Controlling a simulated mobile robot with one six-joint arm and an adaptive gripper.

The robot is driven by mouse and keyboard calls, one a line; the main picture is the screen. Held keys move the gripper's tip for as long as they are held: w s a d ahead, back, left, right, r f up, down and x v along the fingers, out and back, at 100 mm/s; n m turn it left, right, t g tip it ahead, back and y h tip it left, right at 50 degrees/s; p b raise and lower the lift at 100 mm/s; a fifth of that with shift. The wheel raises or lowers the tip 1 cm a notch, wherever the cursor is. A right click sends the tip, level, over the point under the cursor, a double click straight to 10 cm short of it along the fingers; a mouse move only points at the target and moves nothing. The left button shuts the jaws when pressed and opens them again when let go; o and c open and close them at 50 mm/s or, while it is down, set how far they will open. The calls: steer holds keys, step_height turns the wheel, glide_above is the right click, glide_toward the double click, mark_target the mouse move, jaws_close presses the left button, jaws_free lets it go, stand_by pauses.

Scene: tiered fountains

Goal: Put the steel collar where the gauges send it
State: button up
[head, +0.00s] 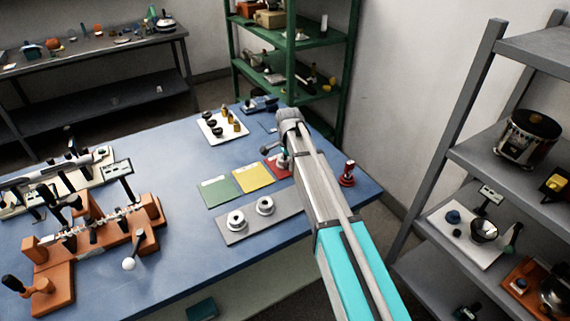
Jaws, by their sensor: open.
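Two pale steel rings with dark bores, one at the left (236,220) and one at the right (265,206), stand on a grey plate (246,232). I cannot tell which is the steel collar or which is a gauge. Behind the plate lie a green card (219,190), a yellow card (254,178) and a red card (271,166), each with a pale label too small to read. My arm reaches over the right end of the row. My gripper (283,161) is mostly hidden by the arm, near the red card, and holds nothing that I can see.
A red-handled piece (347,174) stands right of my arm. A white tray (211,126) with dark and brass parts lies at the back. An orange fixture (100,240) with levers fills the table's left. Grey shelving (470,158) stands at the right.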

steer(key=shift+r, duration=0.2)
step_height(320, 180, up, 12)
steer(key=p, duration=1.2)
stand_by(0.7)
steer(key=s+d+n, duration=1.1)
steer(key=s+d, duration=1)
steer(key=s, duration=0.4)
steer(key=shift+d, duration=0.2)
steer(key=shift+s, duration=0.1)
